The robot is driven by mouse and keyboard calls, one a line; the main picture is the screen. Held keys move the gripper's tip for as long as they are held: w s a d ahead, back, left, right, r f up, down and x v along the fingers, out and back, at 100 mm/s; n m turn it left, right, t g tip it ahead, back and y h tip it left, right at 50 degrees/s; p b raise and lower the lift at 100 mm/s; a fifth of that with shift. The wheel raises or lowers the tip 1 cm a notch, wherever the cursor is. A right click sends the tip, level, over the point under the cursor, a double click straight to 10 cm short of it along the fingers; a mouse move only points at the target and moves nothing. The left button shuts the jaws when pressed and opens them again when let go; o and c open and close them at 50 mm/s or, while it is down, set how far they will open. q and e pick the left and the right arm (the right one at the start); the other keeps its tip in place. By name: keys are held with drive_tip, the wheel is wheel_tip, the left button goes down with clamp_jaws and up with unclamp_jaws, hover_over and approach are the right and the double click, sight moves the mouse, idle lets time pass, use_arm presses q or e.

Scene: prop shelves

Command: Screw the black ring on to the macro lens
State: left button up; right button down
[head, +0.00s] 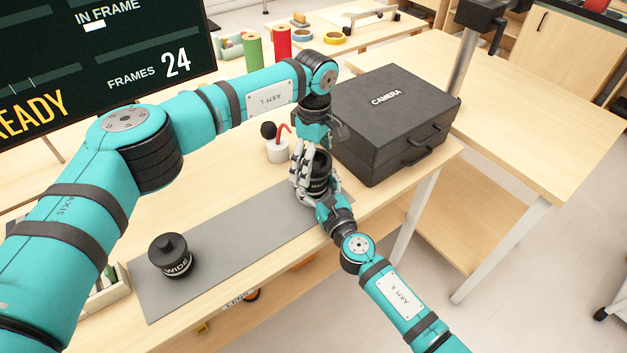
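The macro lens (320,186) is a black cylinder with part of its white label showing, held upright near the right end of the grey mat. My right gripper (320,194) comes from the front right and is shut on its lower body. My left gripper (315,162) points down over the lens, its fingers closed around the dark rim at the top. This rim looks like the black ring (320,160), seated on or touching the lens top; fingers partly hide it. I cannot tell how far it is threaded.
A black lens marked WIDE (173,259) stands on the left part of the grey mat (225,243). A black CAMERA case (375,140) is close behind on the right. The middle of the mat is clear.

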use_arm(q)
wheel_tip(320, 180, up, 12)
idle(0.6)
use_arm(e)
drive_tip(key=shift+c, duration=0.9)
unclamp_jaws()
drive_tip(key=v, duration=1.2)
